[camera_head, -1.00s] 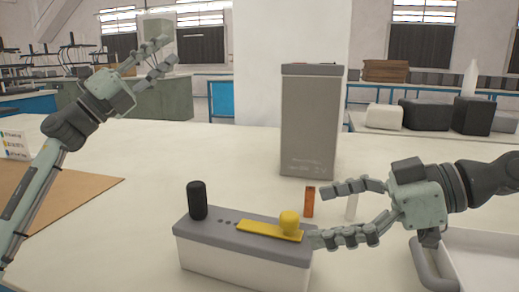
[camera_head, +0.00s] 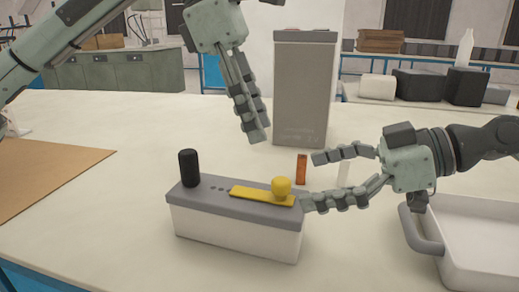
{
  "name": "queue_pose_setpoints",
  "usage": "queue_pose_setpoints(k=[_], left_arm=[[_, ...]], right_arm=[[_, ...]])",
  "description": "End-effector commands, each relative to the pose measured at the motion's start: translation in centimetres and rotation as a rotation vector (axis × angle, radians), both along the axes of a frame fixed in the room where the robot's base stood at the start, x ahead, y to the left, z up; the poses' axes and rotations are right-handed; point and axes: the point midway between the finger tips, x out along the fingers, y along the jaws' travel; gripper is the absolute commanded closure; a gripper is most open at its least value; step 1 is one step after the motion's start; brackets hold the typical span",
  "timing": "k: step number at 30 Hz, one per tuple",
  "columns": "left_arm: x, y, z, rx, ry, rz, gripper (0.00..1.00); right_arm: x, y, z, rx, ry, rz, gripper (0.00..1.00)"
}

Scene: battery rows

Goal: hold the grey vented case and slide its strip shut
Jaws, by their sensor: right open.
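The case (camera_head: 240,232) stands on the table, with a white body and a grey top. Its top has a black upright post (camera_head: 189,168) at the left, small dark holes, and a yellow strip (camera_head: 250,196) with a round yellow knob (camera_head: 281,187) near its right end. My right gripper (camera_head: 312,180) is open and empty at the case's right end. Its lower fingers are beside the knob; I cannot tell if they touch. My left gripper (camera_head: 252,112) hangs above and behind the case, fingers pointing down, apart from it.
A tall grey box (camera_head: 304,90) stands behind the case. A small orange block (camera_head: 302,169) and a small white piece (camera_head: 344,172) stand behind my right gripper. A white tray (camera_head: 425,238) is at right, a brown board (camera_head: 50,175) at left. The table's left middle is clear.

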Motion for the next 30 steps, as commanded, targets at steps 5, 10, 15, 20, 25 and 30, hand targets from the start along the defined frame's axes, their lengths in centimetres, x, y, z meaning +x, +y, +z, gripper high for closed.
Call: queue_pose_setpoints(k=[5, 10, 15, 20, 25, 30], left_arm=[[0.0, 0.1, 0.0, 0.006, -0.002, -0.002, 0.66], [0.0, 0.0, 0.0, 0.003, 0.000, -0.001, 0.66], [0.0, 0.0, 0.0, 0.002, 0.000, -0.001, 0.66], [0.0, 0.0, 0.0, 0.001, 0.000, -0.001, 0.66], [0.0, 0.0, 0.0, 0.001, 0.001, 0.000, 0.66], [0.0, 0.0, 0.0, 0.001, 0.001, 0.000, 0.66]], right_arm=[[0.0, 0.0, -0.7, 0.001, 0.002, 0.000, 0.03], [0.0, 0.0, -3.2, 0.000, 0.005, -0.001, 0.03], [0.0, 0.0, -6.6, 0.000, 0.006, 0.000, 0.03], [0.5, 1.5, -8.5, 0.003, -0.004, 0.005, 0.03], [1.6, 4.1, -9.7, 0.002, -0.004, 0.003, 0.03], [2.4, 5.7, -10.5, 0.002, -0.001, -0.001, 0.03]])
